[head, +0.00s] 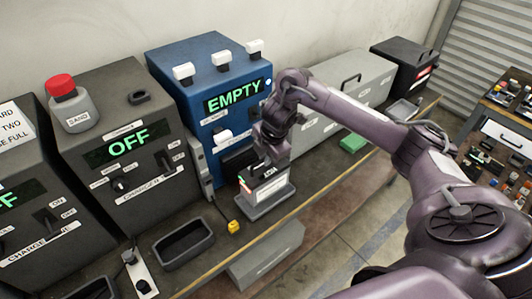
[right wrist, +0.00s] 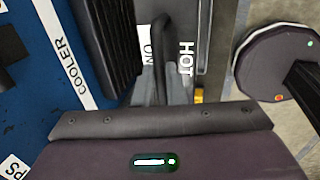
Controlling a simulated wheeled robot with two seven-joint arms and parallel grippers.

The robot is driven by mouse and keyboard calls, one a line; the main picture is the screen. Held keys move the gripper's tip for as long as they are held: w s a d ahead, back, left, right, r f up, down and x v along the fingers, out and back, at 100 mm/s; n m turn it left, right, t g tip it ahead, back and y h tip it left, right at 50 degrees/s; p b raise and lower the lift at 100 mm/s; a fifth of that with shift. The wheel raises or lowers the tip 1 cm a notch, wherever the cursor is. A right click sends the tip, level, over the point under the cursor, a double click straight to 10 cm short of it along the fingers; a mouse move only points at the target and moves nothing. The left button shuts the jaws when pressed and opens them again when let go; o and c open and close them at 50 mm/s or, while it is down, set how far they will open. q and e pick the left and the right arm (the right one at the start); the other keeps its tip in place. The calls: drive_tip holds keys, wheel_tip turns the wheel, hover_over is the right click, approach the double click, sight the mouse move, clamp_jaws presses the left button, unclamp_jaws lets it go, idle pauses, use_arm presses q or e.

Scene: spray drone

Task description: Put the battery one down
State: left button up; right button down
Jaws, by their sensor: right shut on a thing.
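My right gripper (head: 266,160) points down at the front of the blue cooler (head: 213,98). In the right wrist view its fingers (right wrist: 163,88) are shut on a dark handle-like part. A label beginning "ON" is beside the fingers, so I take this as battery one (right wrist: 146,50); most of it is hidden by the gripper. Directly below or beside it is a grey holder marked HOT (head: 268,198), also in the right wrist view (right wrist: 204,50). I cannot tell whether the battery touches the holder. The cooler's screen reads EMPTY. My left gripper is out of view.
Dark chargers (head: 118,150) reading OFF stand on the left, with a red-capped sand bottle (head: 72,105) on top. An empty black tray (head: 184,243) lies in front. A grey box (head: 345,85) and a green item (head: 353,143) are to the right.

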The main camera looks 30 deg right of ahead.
sight(265, 169)
drive_tip(key=shift+f, duration=0.3)
drive_tip(key=shift+s+b+x, duration=0.1)
drive_tip(key=shift+b+x, duration=0.1)
drive_tip(key=shift+x, duration=0.45)
drive_tip(key=shift+s+b+x, duration=0.15)
drive_tip(key=shift+x, duration=0.55)
drive_tip(key=c, duration=1.9)
unclamp_jaws()
drive_tip(key=shift+s+f, duration=0.15)
drive_tip(key=shift+f, duration=0.15)
drive_tip(key=o, duration=0.4)
drive_tip(key=shift+s, duration=0.1)
drive_tip(key=shift+r, duration=0.1)
